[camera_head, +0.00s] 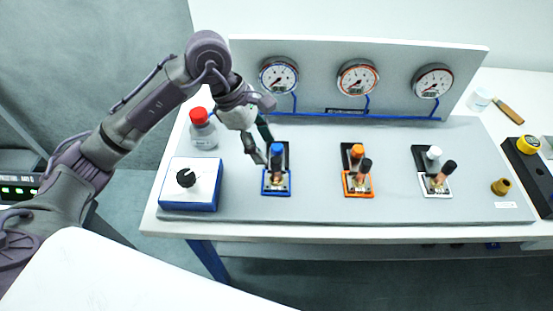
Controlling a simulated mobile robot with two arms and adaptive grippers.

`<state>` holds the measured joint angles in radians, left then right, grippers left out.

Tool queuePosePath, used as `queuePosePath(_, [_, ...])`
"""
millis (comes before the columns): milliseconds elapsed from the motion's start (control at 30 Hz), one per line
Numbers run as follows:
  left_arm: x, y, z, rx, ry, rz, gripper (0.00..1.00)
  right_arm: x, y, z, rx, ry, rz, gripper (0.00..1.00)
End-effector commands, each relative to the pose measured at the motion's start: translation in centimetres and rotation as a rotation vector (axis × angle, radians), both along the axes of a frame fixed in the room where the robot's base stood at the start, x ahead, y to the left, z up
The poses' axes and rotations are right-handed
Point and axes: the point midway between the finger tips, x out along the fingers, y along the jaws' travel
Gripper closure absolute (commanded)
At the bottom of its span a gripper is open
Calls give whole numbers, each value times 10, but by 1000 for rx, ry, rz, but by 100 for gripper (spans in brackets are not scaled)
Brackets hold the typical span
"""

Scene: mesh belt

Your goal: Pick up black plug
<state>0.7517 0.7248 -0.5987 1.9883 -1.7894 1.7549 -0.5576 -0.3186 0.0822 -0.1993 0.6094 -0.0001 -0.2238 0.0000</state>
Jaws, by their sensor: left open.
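Three black plugs show on the grey panel. One black plug (276,158) stands at the blue-framed station (276,191), in front of a blue cap (277,148). A second black plug (364,167) stands at the orange-framed station, below an orange cap (357,151). A third black plug (448,168) leans at the white-framed station, beside a white cap (433,152). My left gripper (264,146) is open, just left of and close to the plug at the blue station. Whether it touches that plug I cannot tell. My right gripper is not in view.
Three gauges (357,77) sit on an upright board behind. A brass-coloured fitting (501,186) is at the right. The panel between stations is clear.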

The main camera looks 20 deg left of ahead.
Motion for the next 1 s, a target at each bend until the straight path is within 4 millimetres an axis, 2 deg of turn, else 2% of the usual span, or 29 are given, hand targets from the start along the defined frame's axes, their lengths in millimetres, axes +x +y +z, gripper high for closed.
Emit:
queuePosePath(167, [0, -6, -12, -1, 1, -2, 44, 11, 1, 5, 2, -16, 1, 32])
queuePosePath(367, [0, -20, -30, -3, 7, -2, 44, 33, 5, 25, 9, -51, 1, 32])
queuePosePath(500, [2, -27, -50, -1, 3, -1, 44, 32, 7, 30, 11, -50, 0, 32])
queuePosePath(600, [2, -30, -57, 0, 1, -2, 44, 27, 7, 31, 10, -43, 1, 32])
queuePosePath(833, [2, -30, -59, 0, -1, -2, 44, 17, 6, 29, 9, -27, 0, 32])
queuePosePath(1000, [2, -30, -58, 0, -1, -2, 73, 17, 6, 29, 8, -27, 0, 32])
